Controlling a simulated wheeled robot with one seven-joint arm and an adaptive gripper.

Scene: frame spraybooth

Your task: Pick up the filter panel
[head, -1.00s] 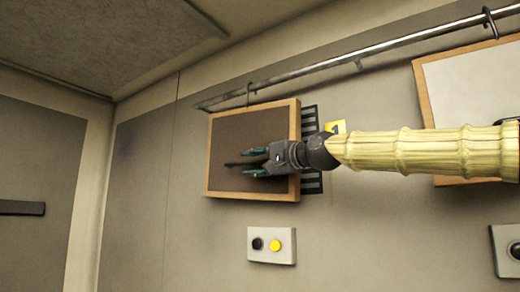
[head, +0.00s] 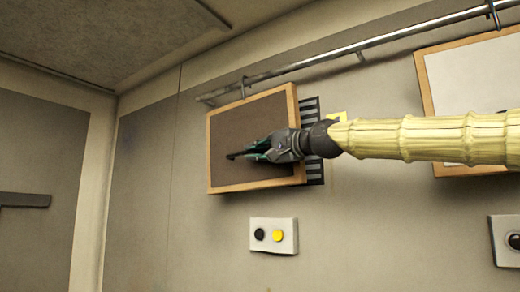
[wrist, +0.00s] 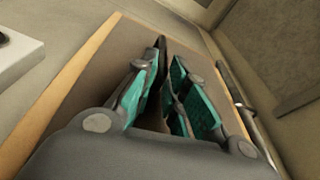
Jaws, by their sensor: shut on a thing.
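The filter panel (head: 238,126), a brown face in a light wooden frame, is against the wall below the rail, slightly tilted. My gripper (head: 248,154) reaches across its right edge from the right and lies in front of its lower face. The wrist view shows my gripper (wrist: 158,95) with teal pads close together over the brown face of the filter panel (wrist: 90,85). A dark bar-like part runs between and beyond the fingertips. My gripper is shut on the panel, though the fingers hide the exact contact.
A metal rail (head: 330,54) with hooks runs above the panel. A striped dark grille (head: 314,167) lies behind its right edge. A button box (head: 273,235) is below. A second, white-faced framed panel (head: 470,85) hangs at right. Bare wall lies left.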

